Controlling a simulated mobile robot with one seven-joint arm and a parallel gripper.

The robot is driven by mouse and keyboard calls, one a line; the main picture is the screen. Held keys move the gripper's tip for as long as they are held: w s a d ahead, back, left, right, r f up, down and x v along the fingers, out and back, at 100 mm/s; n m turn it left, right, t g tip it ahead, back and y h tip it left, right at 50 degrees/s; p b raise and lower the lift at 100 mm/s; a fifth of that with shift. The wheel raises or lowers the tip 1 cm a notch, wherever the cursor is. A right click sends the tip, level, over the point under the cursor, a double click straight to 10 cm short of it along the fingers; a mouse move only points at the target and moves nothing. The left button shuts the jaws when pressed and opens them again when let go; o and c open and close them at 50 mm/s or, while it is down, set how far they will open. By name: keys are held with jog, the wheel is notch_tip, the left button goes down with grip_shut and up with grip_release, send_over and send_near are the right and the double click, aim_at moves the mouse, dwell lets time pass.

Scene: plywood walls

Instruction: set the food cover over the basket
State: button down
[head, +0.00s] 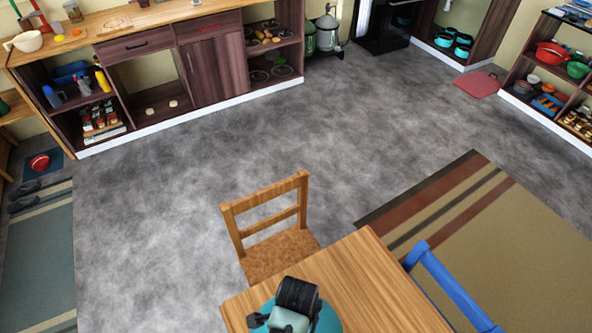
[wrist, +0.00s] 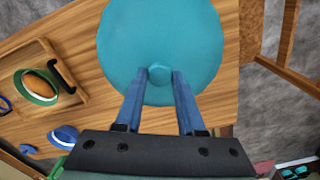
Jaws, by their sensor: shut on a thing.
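The food cover, a teal dome with a small round knob, fills the top middle of the wrist view (wrist: 160,35). It also shows at the bottom of the head view (head: 327,319), partly hidden under my gripper. My gripper (wrist: 160,76) has its two blue fingers shut on the knob, one on each side. The cover is over the wooden table (head: 365,280); I cannot tell how high it is. I cannot make out a basket for certain; whatever lies under the cover is hidden.
In the wrist view, a wooden tray (wrist: 62,97) holds a green-rimmed round dish (wrist: 37,98) with something brown in it. A blue item (wrist: 63,136) lies near the tray. A wooden chair (head: 268,245) and a blue chair (head: 450,285) stand at the table.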

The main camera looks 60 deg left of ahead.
jog(key=shift+w+f+b, duration=0.2)
jog(key=shift+f+b, duration=0.3)
jog(key=shift+f, duration=0.1)
notch_tip(320, 180, down, 3)
jog(key=b, duration=0.3)
jog(key=shift+r, duration=0.2)
jog(key=shift+f, duration=0.25)
dwell(0.3)
jog(key=shift+f, duration=0.2)
jog(key=shift+f+b, duration=0.45)
jog(key=shift+f, duration=0.55)
jog(key=shift+f, duration=0.45)
jog(key=shift+s+f, duration=0.1)
jog(key=shift+f, duration=0.35)
dwell(0.6)
jog(key=shift+c, duration=2.2)
grip_release()
